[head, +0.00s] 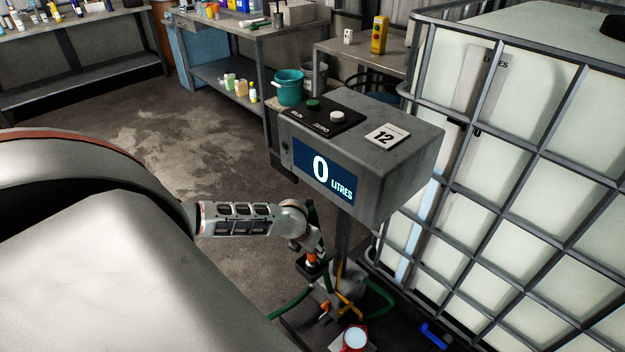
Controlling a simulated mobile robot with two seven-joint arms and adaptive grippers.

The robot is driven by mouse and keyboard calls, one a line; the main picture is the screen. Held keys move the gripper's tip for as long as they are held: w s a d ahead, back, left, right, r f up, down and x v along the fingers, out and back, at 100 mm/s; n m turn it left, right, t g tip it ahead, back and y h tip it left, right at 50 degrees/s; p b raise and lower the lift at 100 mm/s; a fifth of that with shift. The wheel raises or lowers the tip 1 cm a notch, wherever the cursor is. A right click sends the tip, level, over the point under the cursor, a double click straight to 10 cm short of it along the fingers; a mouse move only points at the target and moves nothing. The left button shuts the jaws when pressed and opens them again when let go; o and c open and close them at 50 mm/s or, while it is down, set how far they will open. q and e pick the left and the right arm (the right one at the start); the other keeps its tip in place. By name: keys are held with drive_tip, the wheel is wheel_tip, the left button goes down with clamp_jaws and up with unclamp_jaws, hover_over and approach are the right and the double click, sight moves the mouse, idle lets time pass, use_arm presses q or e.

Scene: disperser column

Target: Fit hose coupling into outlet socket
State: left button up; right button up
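My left arm comes in from the left and reaches down to the foot of the display post. Its gripper (314,268) is small and dark in the head view, beside an orange part (313,257). I cannot tell whether the fingers are open or shut on it. A green hose (290,303) runs along the floor at the post's foot, and a green hose length (378,297) shows on the right. The hose coupling and the outlet socket cannot be told apart clearly among the fittings (335,295) there. My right gripper is not in view.
A grey display box (400,150) reading 0 litres stands above the fittings on a post (343,235). A caged white tank (500,180) fills the right. A red-rimmed gauge (355,338) and a blue handle (434,336) are low down. Workbenches (235,40) stand behind open floor.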

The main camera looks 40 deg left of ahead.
use_arm(q)
drive_tip(key=shift+w+f, duration=0.3)
drive_tip(key=shift+f, duration=0.25)
clamp_jaws()
drive_tip(key=shift+r, duration=0.15)
drive_tip(key=shift+r, duration=0.6)
wheel_tip(320, 180, up, 6)
drive_tip(key=shift+f+p, duration=0.25)
drive_tip(key=shift+p, duration=0.3)
drive_tip(key=s+d, duration=0.3)
drive_tip(key=s, duration=1.4)
drive_tip(key=shift+s, duration=0.35)
